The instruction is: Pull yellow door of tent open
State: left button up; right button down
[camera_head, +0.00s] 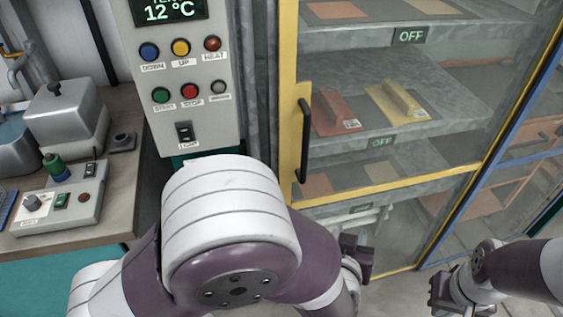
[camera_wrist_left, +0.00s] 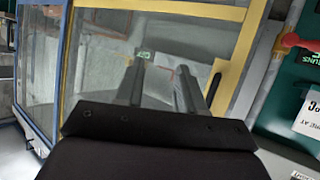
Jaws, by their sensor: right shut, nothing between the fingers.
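The yellow-framed glass door (camera_head: 287,95) stands in front of grey shelves and looks closed. Its black vertical handle (camera_head: 304,140) is on the left side of the frame. In the left wrist view the yellow frame (camera_wrist_left: 240,62) and the black handle (camera_wrist_left: 214,84) show to the right of my left gripper (camera_wrist_left: 160,75). Its two fingers are apart with nothing between them. In the head view my left gripper (camera_head: 357,257) is low, below the door's bottom bar, mostly hidden by my arm. My right gripper (camera_head: 445,292) is at the lower right, away from the door.
A control panel (camera_head: 185,80) with buttons and a display is left of the door. A bench (camera_head: 120,200) with a switch box (camera_head: 62,195) is at the left. A blue-framed glass panel (camera_head: 525,148) stands at the right. Bare floor shows below the door.

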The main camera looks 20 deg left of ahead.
aim_at(306, 152)
pick_arm(q)
jog(key=w+a+r+n+t+y, duration=0.1)
jog(key=a+r+n+t+y, duration=0.25)
jog(key=a+r+y, duration=0.45)
jog(key=shift+h, duration=0.4)
jog(key=x, duration=1.2)
jog(key=shift+w+a+r+p, duration=0.2)
jog(key=shift+a+r+p, duration=0.15)
jog(key=shift+a, duration=0.1)
grip_shut()
